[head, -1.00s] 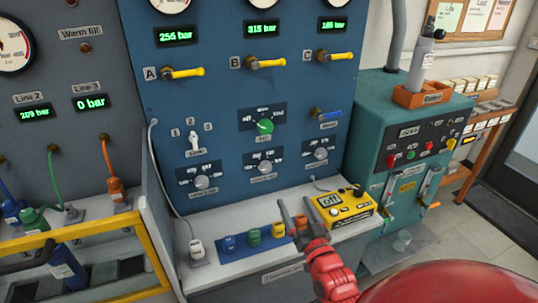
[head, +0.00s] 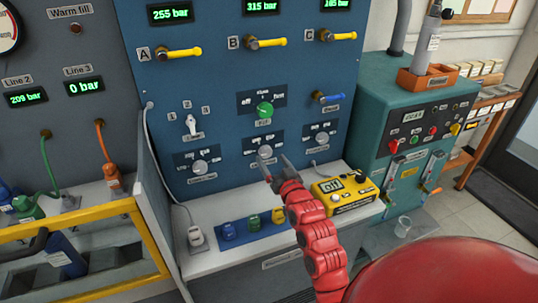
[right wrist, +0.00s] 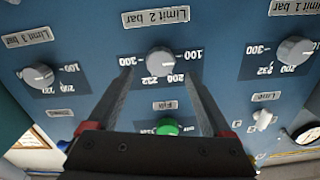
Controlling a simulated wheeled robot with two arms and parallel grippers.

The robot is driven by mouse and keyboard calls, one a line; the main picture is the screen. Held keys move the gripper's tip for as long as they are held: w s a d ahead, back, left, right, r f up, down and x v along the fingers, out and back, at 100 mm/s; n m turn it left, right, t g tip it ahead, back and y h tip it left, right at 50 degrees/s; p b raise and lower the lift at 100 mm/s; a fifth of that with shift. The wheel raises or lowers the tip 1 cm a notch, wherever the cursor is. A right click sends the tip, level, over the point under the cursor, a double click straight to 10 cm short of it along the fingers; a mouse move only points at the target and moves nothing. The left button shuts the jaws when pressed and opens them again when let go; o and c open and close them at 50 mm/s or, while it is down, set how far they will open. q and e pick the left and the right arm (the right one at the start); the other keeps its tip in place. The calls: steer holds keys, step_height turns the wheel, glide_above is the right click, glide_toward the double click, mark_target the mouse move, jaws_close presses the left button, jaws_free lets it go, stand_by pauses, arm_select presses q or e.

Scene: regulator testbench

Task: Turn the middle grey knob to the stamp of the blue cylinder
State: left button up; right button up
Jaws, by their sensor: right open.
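The middle grey knob (head: 265,154) sits on the blue panel below the green knob. In the right wrist view the middle knob (right wrist: 161,61) is upside down, by a "Limit 2 bar" label and a printed scale; where its pointer stands I cannot tell. My right gripper (head: 277,168) is open in front of it. In the right wrist view its fingers (right wrist: 160,74) lie on either side of the knob, apart from it. My left gripper is not in view.
Grey knobs (head: 199,167) (head: 321,139) flank the middle one. The green knob (head: 264,110) is close above it. A yellow meter (head: 346,193) is right of my arm.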

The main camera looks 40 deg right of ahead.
mark_target(267, 153)
steer(key=shift+x, duration=1.7)
jaws_close()
